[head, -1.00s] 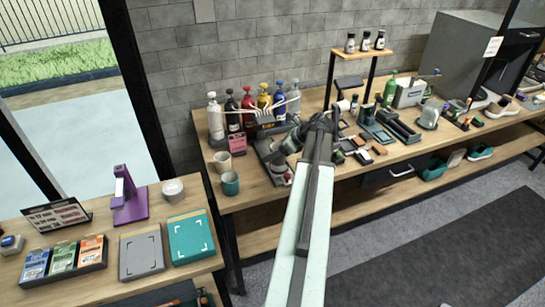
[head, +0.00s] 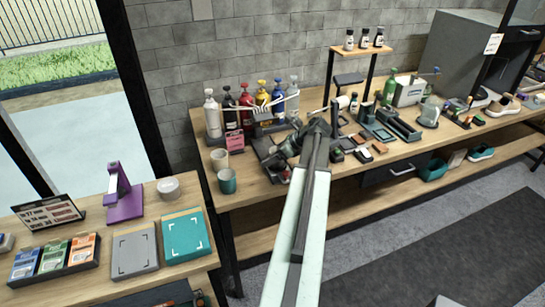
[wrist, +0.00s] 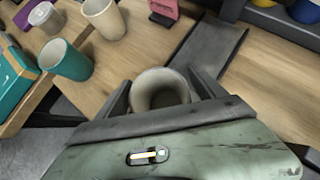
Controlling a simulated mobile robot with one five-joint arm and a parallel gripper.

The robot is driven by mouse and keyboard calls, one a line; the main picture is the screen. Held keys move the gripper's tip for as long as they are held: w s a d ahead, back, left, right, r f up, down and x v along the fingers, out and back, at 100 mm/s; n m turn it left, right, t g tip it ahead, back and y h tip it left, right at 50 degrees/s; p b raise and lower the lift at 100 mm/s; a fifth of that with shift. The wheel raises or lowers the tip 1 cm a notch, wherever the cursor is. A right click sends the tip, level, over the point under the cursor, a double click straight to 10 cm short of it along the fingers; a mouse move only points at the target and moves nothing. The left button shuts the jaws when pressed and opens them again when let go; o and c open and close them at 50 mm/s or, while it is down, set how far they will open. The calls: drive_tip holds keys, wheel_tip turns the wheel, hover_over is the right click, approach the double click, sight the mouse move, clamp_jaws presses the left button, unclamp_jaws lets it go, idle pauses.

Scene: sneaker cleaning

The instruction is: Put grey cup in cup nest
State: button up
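In the wrist view a grey cup (wrist: 161,88) with a pale beige inside stands mouth toward the camera between the two fingers of my gripper (wrist: 163,96). The fingers flank it closely on both sides and seem shut on it. Its lower part is hidden by my gripper body. In the head view my gripper (head: 318,127) is over the long workbench, right of the bottles; the cup is not clear there. A dark grey tray-like piece (wrist: 205,55) lies beyond the cup in the wrist view. I cannot tell which piece is the cup nest.
A beige cup (head: 220,160) and a teal cup (head: 227,181) stand at the bench's left end. A pink sign (head: 234,143) and several bottles (head: 247,105) stand behind. Tools crowd the bench to the right. The left table holds a purple stand (head: 123,197) and mats.

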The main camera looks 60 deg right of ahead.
drive_tip(key=shift+r, duration=0.1)
drive_tip(key=p+v, duration=0.9)
drive_tip(key=v, duration=0.3)
